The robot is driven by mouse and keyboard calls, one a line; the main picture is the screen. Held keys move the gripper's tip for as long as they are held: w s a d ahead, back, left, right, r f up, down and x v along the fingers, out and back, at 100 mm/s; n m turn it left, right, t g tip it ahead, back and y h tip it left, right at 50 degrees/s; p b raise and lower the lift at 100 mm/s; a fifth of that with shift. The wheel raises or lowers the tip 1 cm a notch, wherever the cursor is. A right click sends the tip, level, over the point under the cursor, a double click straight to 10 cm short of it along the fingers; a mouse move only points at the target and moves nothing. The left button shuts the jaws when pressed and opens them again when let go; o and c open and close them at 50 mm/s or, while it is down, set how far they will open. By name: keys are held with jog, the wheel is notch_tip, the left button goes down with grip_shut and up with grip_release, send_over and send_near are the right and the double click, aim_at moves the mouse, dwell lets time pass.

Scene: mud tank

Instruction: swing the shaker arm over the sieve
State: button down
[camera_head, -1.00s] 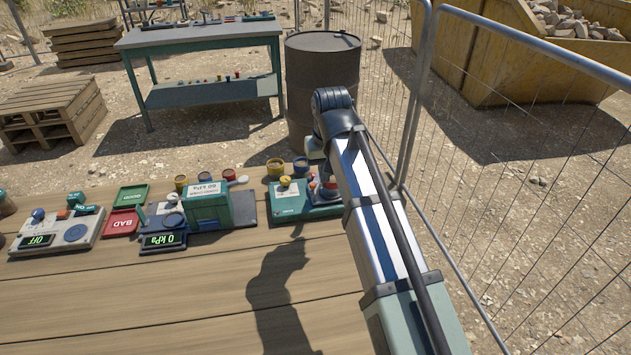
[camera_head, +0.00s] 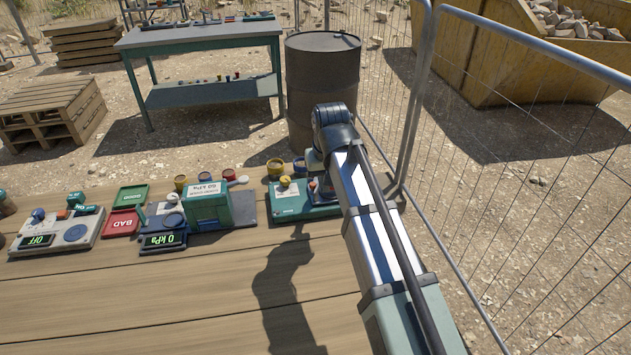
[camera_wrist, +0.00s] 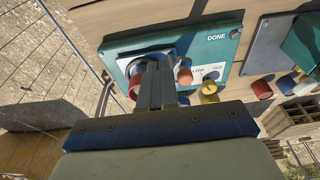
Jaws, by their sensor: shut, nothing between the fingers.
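A teal panel (camera_head: 290,205) lies on the bench at the right, partly behind my arm. It fills the upper middle of the wrist view, marked DONE (camera_wrist: 217,36). There it carries a pale plate with a red round part (camera_wrist: 135,85), an orange knob (camera_wrist: 184,76) and a yellow knob (camera_wrist: 208,88). I cannot tell which part is the shaker arm or the sieve. My gripper (camera_wrist: 156,66) is shut and empty, its fingers between the red part and the orange knob. Whether it touches either is unclear. In the head view my arm hides the fingertips.
Left of the panel stand a teal 60 kPa box (camera_head: 208,205) with a 0 kPa readout, red BAD tray (camera_head: 121,222), green tray (camera_head: 132,194) and white OFF unit (camera_head: 62,235). Small pots line the back edge. A mesh fence (camera_head: 520,190) runs close on the right. The front bench is clear.

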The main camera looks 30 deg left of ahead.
jog(key=shift+f, duration=0.4)
jog(key=shift+a, duration=0.25)
